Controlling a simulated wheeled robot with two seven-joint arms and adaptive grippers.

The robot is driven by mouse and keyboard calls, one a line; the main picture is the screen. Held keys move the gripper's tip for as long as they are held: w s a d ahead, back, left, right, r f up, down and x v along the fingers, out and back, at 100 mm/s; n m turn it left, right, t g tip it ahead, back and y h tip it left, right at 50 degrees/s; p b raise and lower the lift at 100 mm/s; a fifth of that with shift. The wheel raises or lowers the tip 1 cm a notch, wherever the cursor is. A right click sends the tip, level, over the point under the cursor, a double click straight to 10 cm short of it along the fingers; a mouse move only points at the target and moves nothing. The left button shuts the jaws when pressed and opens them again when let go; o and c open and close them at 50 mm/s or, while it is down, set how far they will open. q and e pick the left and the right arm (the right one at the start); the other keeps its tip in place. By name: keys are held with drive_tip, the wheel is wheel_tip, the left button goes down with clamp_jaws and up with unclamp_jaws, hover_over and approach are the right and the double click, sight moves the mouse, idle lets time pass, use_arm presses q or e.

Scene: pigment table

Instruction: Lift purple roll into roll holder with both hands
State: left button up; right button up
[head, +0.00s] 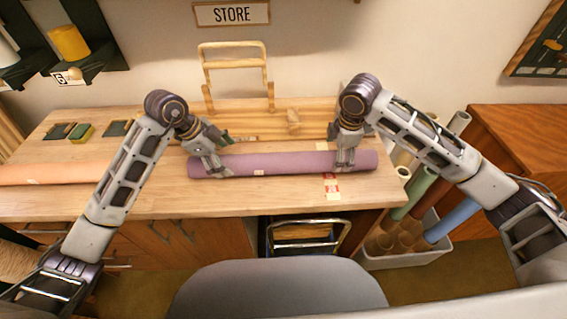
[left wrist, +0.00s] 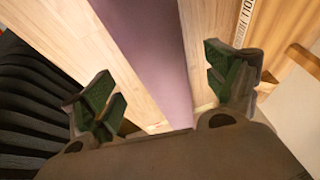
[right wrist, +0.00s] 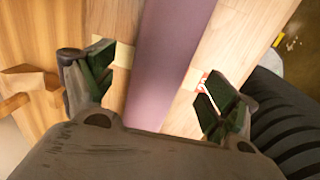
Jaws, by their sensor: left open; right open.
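The purple roll (head: 285,163) lies across the wooden table near its front edge. My left gripper (head: 217,157) is over the roll's left part, open, with its fingers on either side of the roll. In the left wrist view the roll (left wrist: 155,55) passes between the open green-padded fingers (left wrist: 165,95). My right gripper (head: 346,152) is over the roll's right part, also open. In the right wrist view the roll (right wrist: 170,60) runs between its fingers (right wrist: 155,95). The wooden roll holder (head: 233,72) stands behind the roll at the back of the table.
An orange roll (head: 50,174) lies at the table's left. Green and dark blocks (head: 82,133) sit behind it. A bin (head: 405,258) of several coloured rolls stands right of the table. A STORE sign (head: 232,14) hangs on the wall. A grey rounded chair back (head: 280,290) is in front.

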sight(234, 165)
use_arm(q)
drive_tip(key=shift+x, duration=2.6)
use_arm(e)
drive_tip(key=shift+w+f, duration=0.2)
drive_tip(key=shift+f, duration=1.1)
drive_tip(key=shift+w+f, duration=0.2)
drive_tip(key=shift+f, duration=1.05)
use_arm(q)
drive_tip(key=shift+c, duration=0.4)
use_arm(e)
drive_tip(key=shift+c, duration=0.4)
use_arm(q)
drive_tip(key=shift+r, duration=0.1)
drive_tip(key=c, duration=1.5)
use_arm(e)
drive_tip(key=c, duration=1.5)
